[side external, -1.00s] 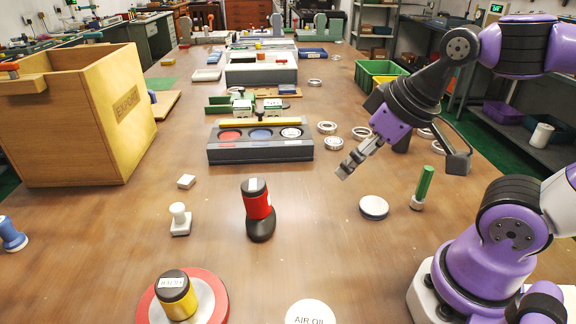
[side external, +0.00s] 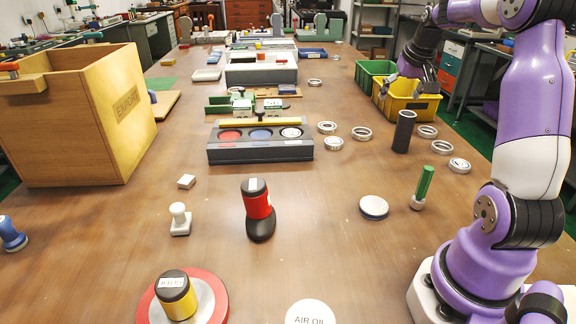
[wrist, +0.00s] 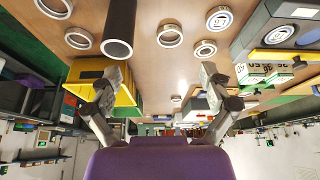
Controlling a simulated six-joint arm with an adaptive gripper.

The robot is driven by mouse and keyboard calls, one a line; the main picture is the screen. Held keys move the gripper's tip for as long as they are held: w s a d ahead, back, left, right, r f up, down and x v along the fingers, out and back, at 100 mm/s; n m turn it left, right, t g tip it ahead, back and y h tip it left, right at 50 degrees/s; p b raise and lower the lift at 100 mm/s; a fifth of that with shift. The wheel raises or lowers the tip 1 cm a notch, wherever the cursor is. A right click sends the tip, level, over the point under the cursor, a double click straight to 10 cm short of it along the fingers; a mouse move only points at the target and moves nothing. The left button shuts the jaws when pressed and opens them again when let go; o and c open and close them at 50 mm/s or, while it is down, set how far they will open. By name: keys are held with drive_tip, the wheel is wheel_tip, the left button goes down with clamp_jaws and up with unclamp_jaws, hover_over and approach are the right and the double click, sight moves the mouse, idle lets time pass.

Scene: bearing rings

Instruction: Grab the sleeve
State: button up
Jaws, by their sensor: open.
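The sleeve, a dark grey upright tube (side external: 403,132), stands on the table in front of the yellow bin. In the wrist view it shows at the top (wrist: 119,27), left of centre, with its open end visible. My gripper (side external: 424,82) is up at the yellow bin in the side view, behind the sleeve and apart from it. In the wrist view my gripper (wrist: 162,78) has its two fingers spread wide with nothing between them.
Several metal bearing rings (side external: 361,133) lie on both sides of the sleeve. The yellow bin (side external: 408,105) and green bin (side external: 372,72) stand behind it. A green-handled tool (side external: 425,183) and a round white-topped disc (side external: 374,207) are nearer. A dark three-well tray (side external: 260,152) is left.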

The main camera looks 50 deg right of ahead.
drive_tip(key=m, duration=0.1)
hover_over(413, 115)
drive_tip(key=s+a, duration=0.1)
drive_tip(key=a, duration=0.2)
wheel_tip(413, 115, down, 2)
drive_tip(key=shift+g, duration=0.3)
drive_tip(key=x, duration=0.3)
drive_tip(key=d+x, duration=0.1)
drive_tip(key=x, duration=0.1)
drive_tip(key=shift+s+f, duration=0.1)
drive_tip(key=shift+s, duration=0.15)
drive_tip(key=x, duration=0.5)
drive_tip(key=shift+w+f, duration=0.3)
drive_tip(key=shift+w, duration=0.2)
clamp_jaws()
